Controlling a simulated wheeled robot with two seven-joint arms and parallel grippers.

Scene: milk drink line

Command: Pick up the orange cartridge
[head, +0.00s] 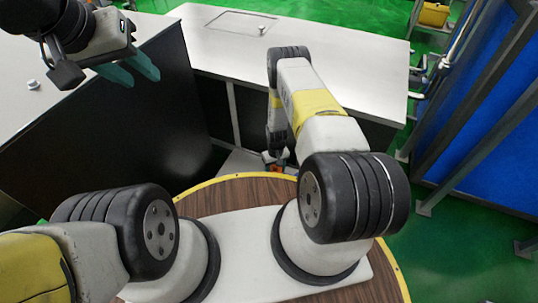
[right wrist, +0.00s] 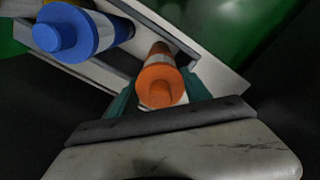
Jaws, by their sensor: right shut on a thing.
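The orange cartridge (right wrist: 161,80) has a white band and shows in the middle of the right wrist view. My right gripper (right wrist: 159,92) has its teal fingers on either side of it and is shut on it. The cartridge still appears to be at the light grey rack (right wrist: 222,78); I cannot tell whether it is lifted. In the head view my right arm reaches down beyond the round wooden top, and its gripper is mostly hidden low beside the counter. My left gripper (head: 130,73) is empty, its two teal fingers apart, at the upper left above the counter.
A blue cartridge (right wrist: 75,31) stands left of the orange one, close to it. A white counter (head: 340,75) with dark side panels lies ahead. A blue panel (head: 470,130) in a grey frame stands at the right. Green floor (head: 450,245) shows at the right.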

